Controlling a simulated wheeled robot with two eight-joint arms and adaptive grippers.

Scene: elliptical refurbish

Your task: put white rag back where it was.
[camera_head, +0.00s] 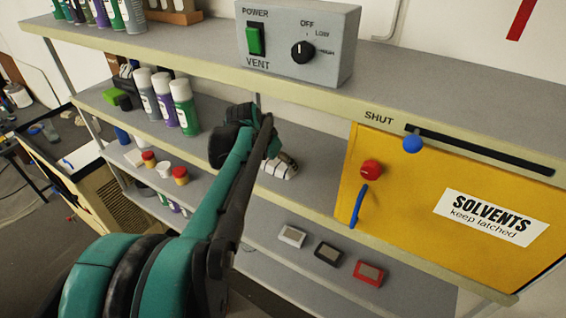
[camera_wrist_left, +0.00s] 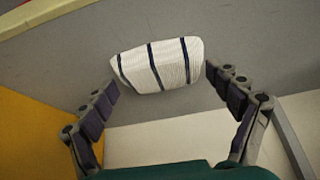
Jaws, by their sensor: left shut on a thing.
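The white rag (camera_wrist_left: 158,66) is a folded white bundle with dark stripes. In the left wrist view it sits between the fingertips of my left gripper (camera_wrist_left: 161,78), which is shut on it. In the head view the rag (camera_head: 276,171) shows at the middle shelf, left of the yellow cabinet, partly hidden by my left gripper (camera_head: 283,161). I cannot tell whether the rag touches the shelf. My right gripper is in neither view.
A yellow solvents cabinet (camera_head: 420,205) with a red knob and blue handle stands to the right. A grey vent control box (camera_head: 297,45) sits on the top shelf. Spray cans (camera_head: 165,100) stand to the left. Small boxes (camera_head: 328,252) lie on the lower shelf.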

